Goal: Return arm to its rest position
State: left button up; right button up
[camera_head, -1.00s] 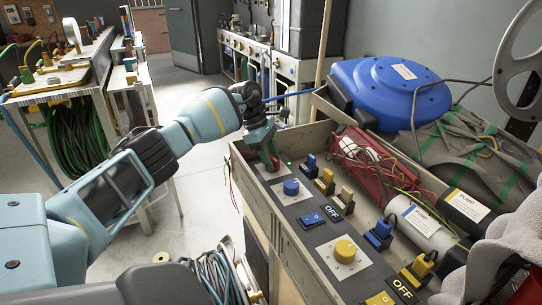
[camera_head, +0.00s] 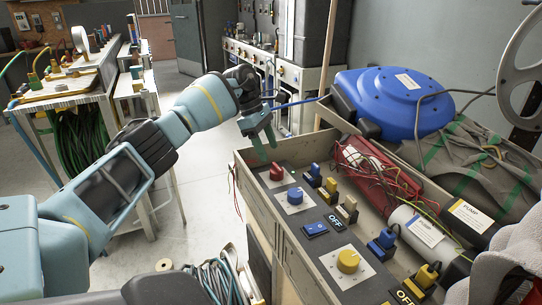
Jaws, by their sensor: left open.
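My left arm comes in from the left, light blue with dark joints. My left gripper (camera_head: 263,147) is open and empty, above the far left corner of the control box (camera_head: 262,203). Below it, a red knob (camera_head: 276,173) sits on a white plate, apart from the fingers. A blue knob (camera_head: 295,195) and a yellow knob (camera_head: 348,260) follow nearer along the same panel. My right gripper is not in view.
A blue hose reel (camera_head: 390,101) stands at the back of the box. Capped pump cylinders (camera_head: 422,232), switches and red wiring lie right of the knobs. A workbench (camera_head: 68,88) with hoses stands at left. The floor between is mostly clear.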

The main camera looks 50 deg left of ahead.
pick_arm(q)
jog(key=shift+s+a+r, duration=0.1)
jog(key=shift+a+r, duration=0.1)
jog(key=shift+r, duration=0.2)
dwell(0.3)
